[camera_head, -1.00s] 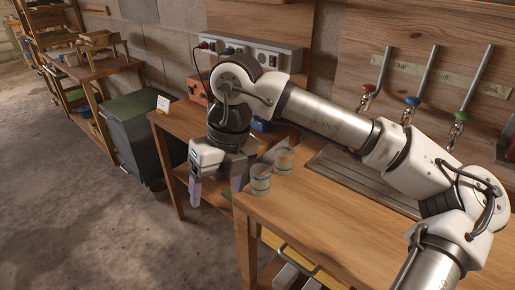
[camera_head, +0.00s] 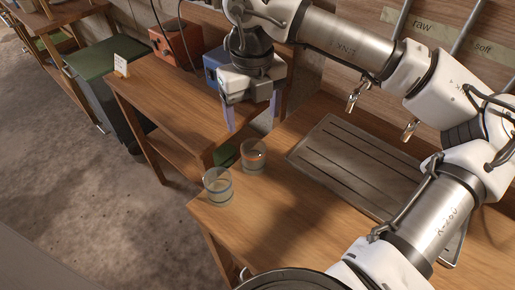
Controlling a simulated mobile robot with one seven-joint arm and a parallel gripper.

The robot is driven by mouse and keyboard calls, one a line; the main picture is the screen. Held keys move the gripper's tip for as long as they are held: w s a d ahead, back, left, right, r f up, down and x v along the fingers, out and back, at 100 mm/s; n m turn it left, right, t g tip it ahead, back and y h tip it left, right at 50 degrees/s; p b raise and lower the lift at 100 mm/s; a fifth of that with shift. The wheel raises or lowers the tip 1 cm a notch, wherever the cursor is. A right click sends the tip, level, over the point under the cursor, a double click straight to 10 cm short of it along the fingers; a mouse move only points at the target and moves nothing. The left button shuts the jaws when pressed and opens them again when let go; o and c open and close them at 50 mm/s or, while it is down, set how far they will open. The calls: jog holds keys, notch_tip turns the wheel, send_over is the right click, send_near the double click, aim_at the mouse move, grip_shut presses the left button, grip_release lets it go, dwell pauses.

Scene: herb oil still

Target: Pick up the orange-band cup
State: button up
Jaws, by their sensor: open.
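The orange-band cup (camera_head: 253,157) stands upright on the wooden counter (camera_head: 290,225), near its left end. It is clear and has an orange band near its top. A second clear cup (camera_head: 217,187) with a grey-blue band stands to its left and nearer, close to the counter edge. My gripper (camera_head: 252,117) points down with its two pale purple fingers apart. It is open and empty, above and behind the orange-band cup in the picture, not touching it.
A ridged metal drain tray (camera_head: 345,165) is set in the counter to the right. A lower wooden table (camera_head: 165,95) with an orange box (camera_head: 176,42) and a blue box (camera_head: 213,65) stands behind. A green-lidded bin (camera_head: 105,62) is at left. Taps hang at upper right.

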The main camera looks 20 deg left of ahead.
jog(key=p, duration=0.1)
send_near(254, 152)
jog(key=s+f, duration=0.1)
jog(key=s+d+f, duration=0.1)
jog(key=shift+s, duration=0.3)
jog(key=shift+w+f+p, duration=0.1)
jog(key=shift+f+p, duration=0.95)
jog(key=shift+f, duration=1.6)
jog(key=c, duration=1)
jog(key=shift+c, duration=0.2)
jog(key=shift+r, duration=0.1)
notch_tip(254, 152, up, 20)
jog(key=b, duration=0.3)
